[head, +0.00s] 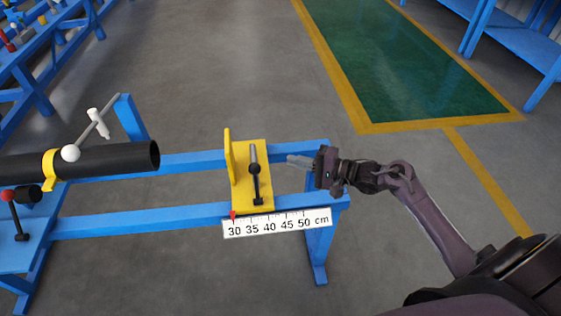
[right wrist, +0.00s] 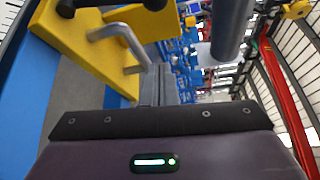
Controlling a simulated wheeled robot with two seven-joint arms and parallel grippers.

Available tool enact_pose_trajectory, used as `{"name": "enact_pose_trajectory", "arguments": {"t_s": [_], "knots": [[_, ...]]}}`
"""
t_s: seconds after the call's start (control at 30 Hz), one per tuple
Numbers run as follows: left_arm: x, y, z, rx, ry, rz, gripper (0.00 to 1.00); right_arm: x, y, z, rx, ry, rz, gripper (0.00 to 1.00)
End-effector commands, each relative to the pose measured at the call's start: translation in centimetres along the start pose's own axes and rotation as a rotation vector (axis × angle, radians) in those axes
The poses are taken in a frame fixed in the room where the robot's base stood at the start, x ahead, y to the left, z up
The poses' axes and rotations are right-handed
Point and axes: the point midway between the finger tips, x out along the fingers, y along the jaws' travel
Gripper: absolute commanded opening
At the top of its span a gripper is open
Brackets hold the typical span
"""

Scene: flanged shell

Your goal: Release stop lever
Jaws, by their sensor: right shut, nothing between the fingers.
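The yellow stop (head: 240,185) sits across the blue rails, with an upright yellow plate on its left side. Its stop lever (head: 254,165) is a dark grey bar with a black knob, lying along the stop's top. My right gripper (head: 291,160) is to the right of the stop, apart from the lever, shut and empty. In the right wrist view the yellow stop (right wrist: 75,40) is at upper left, with a grey bent bar (right wrist: 122,38) on it just beyond my fingers (right wrist: 155,85). My left gripper is not in view.
A white ruler (head: 277,223) marked 30 to 50 cm runs along the front rail, with a red pointer (head: 233,215) near 30. A black pipe (head: 110,160) lies at left under a yellow strap. The floor right of the bench is clear.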

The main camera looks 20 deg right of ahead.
Motion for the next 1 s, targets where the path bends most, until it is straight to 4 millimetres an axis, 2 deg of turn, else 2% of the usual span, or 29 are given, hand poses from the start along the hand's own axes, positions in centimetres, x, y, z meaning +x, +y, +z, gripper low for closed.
{"name": "enact_pose_trajectory", "arguments": {"t_s": [0.3,0.5,0.8,1.0], "knots": [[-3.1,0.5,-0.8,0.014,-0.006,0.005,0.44,6.0,0.0,-0.1,-0.002,0.000,-0.004,0.00],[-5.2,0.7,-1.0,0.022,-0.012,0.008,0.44,9.2,0.0,-0.1,-0.001,0.000,-0.002,0.00],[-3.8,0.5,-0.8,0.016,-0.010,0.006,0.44,8.1,0.0,3.1,-0.001,0.000,0.002,0.00],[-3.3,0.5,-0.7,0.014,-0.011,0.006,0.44,7.8,0.0,3.8,-0.002,0.002,0.001,0.00]]}}
